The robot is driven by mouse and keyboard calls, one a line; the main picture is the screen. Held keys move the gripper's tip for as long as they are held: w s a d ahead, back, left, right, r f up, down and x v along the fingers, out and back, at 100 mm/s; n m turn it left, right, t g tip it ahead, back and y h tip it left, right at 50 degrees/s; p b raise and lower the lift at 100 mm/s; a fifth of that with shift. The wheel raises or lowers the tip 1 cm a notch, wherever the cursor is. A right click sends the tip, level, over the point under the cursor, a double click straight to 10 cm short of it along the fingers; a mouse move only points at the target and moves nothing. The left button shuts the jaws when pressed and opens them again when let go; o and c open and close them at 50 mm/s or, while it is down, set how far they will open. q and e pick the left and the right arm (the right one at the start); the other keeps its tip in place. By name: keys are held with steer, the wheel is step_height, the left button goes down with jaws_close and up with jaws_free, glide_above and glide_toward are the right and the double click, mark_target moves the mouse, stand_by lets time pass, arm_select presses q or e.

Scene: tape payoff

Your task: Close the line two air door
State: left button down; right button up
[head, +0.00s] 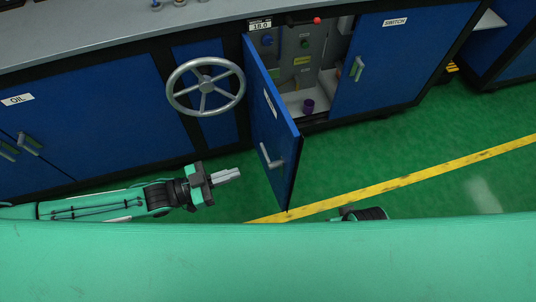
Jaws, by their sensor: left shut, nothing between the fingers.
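A blue cabinet door (270,125) with a black edge and a grey bar handle (269,157) stands swung open toward me in the head view. Its label is too small to read. The open cabinet interior (304,68) shows to its right. My left gripper (238,173) is shut and empty, just left of the door's lower part, with a small gap in the picture between its fingertips and the handle. Of my right arm only a dark part shows at the bottom, right of the door; its gripper fingers are hidden.
A grey handwheel (206,87) sticks out left of the door. A closed blue door marked SWITCH (390,65) is on the right, a panel marked OIL (70,120) on the left. A purple cup-like item (308,106) stands inside the cabinet. Green floor (400,130) is clear at right.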

mark_target(289, 155)
arm_select(q)
steer(key=x, duration=1.4)
